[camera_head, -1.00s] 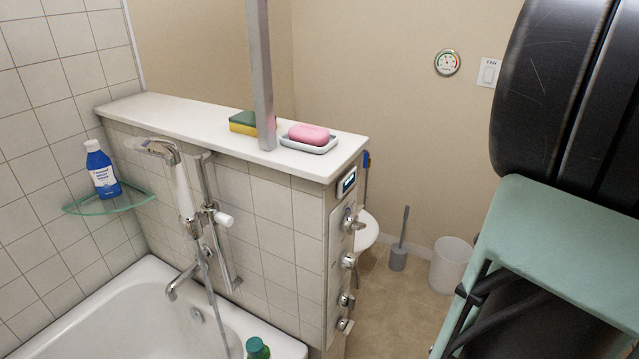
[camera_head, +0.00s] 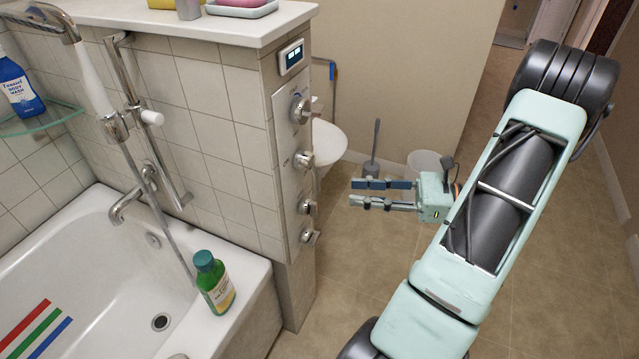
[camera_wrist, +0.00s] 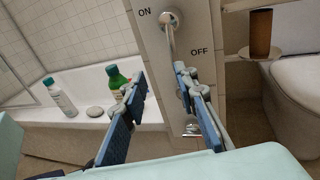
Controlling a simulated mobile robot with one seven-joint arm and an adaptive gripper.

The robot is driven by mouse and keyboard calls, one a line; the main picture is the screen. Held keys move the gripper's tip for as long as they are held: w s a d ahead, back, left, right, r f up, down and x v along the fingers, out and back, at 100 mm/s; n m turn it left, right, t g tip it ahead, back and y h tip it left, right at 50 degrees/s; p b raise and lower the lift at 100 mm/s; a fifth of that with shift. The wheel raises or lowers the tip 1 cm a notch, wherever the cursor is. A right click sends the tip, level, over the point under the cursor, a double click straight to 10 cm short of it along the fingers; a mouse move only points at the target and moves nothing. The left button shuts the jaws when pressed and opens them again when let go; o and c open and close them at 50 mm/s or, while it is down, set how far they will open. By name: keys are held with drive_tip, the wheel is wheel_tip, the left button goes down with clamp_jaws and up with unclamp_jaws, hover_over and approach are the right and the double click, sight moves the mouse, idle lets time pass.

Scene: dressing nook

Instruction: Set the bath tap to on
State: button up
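A control panel (camera_head: 290,175) on the end of the tiled half wall carries several metal knobs, including a top one (camera_head: 300,110), a second one (camera_head: 304,160) and lower ones (camera_head: 307,208). I cannot tell which is the bath tap. In the wrist view, a metal lever handle (camera_wrist: 171,36) hangs roughly downward between the words ON at left and OFF at right. My gripper (camera_head: 350,193) is right of the panel, apart from the knobs. In the wrist view its blue-padded fingers (camera_wrist: 161,77) are spread with nothing between them. The right finger partly hides a lower knob.
A toilet (camera_head: 328,140), brush (camera_head: 372,165) and bin (camera_head: 424,163) stand behind my gripper.

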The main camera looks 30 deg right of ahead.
sight(316, 178)
drive_tip(key=shift+m+t, duration=0.5)
drive_tip(key=shift+t, duration=0.2)
drive_tip(key=x, duration=0.3)
drive_tip(key=w+b+x, duration=0.1)
drive_tip(key=x, duration=0.3)
drive_tip(key=d+b+x, duration=0.1)
drive_tip(key=x, duration=0.3)
drive_tip(key=shift+w+d, duration=0.15)
clamp_jaws()
